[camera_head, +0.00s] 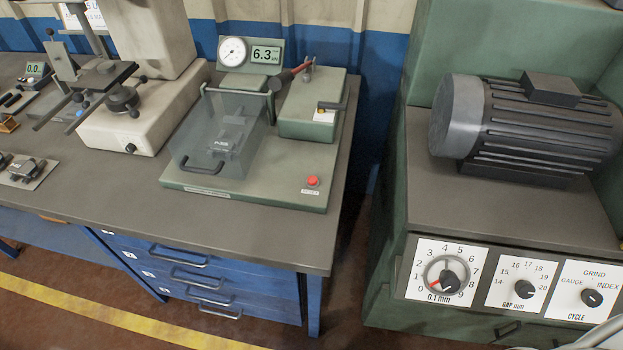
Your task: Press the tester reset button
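The tester (262,192) is a grey-green bench unit on the workbench. Its red reset button (313,181) sits at the front right corner of the base plate, with a small label below it too small to read. A clear guard (200,140) with a dark front handle stands over the left part of the base. Behind it are a round dial gauge (233,52) and a display (265,55) reading 6.3. A lever with a red grip (290,75) lies by the green block on the right. Nothing covers the button. Neither of my grippers is in view.
A measuring stand (130,125) is left of the tester. The bench (270,240) is bare in front of it, above blue drawers (200,275). Across a gap to the right is a green machine with a motor (525,125) and three dials (525,289).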

